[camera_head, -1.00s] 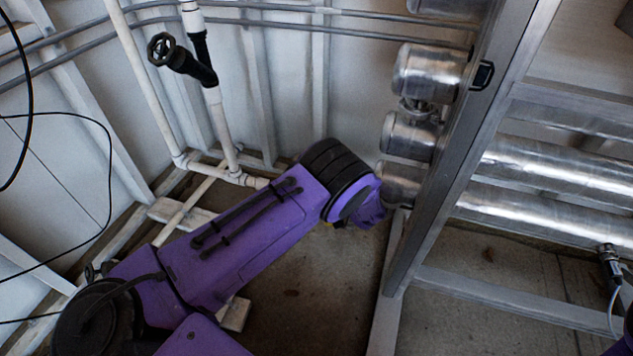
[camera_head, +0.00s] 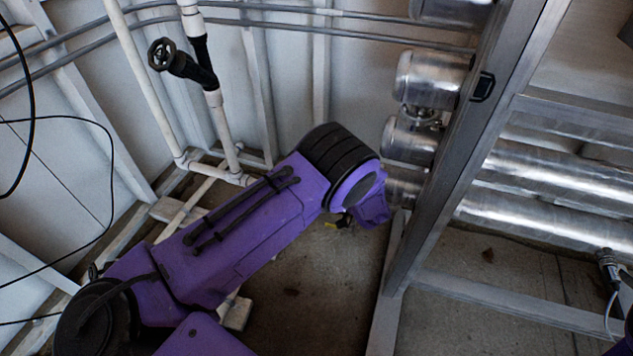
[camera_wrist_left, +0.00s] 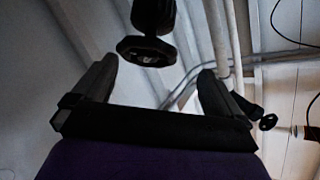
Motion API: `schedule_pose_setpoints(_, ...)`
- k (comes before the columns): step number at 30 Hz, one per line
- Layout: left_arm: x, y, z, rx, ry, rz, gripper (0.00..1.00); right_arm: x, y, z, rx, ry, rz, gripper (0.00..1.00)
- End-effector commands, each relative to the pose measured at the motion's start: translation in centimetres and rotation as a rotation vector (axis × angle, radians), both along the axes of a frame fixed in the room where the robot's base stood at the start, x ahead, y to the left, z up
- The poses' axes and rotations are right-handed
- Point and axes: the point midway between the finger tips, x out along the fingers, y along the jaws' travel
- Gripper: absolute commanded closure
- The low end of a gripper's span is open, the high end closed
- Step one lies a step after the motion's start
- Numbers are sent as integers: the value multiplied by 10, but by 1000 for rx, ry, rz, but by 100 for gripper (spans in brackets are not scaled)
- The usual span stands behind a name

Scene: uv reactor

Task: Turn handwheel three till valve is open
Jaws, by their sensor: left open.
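A black handwheel (camera_head: 161,54) on a black valve sits on a white pipe at the upper left of the head view. In the left wrist view, a dark handwheel (camera_wrist_left: 147,50) hangs under a black valve body, just beyond the fingertips and between them. A second, smaller dark handwheel (camera_wrist_left: 267,122) shows at the right. I cannot tell which of these is handwheel three. My left gripper (camera_wrist_left: 157,72) is open and empty, with no finger visibly touching the wheel. My right gripper is out of view.
A metal frame (camera_head: 455,165) with shiny cylinders (camera_head: 428,76) stands right of my left arm. White pipes (camera_head: 228,140) and grey conduits (camera_head: 260,22) run along the wall. Black cables (camera_head: 108,170) hang at the left. Bare floor (camera_head: 310,280) lies below the arm.

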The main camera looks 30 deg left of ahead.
Motion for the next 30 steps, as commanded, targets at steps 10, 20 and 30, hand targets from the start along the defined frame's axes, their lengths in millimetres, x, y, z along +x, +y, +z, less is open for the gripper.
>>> schedule_pose_setpoints(10, -68, -35, 78, 12, -10, 10, 0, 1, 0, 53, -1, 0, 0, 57)
schedule_pose_setpoints(20, -107, -57, 93, 10, -11, 11, 0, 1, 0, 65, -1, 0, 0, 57)
schedule_pose_setpoints(30, -109, -53, 87, 8, -10, -3, 15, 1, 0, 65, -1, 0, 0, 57)
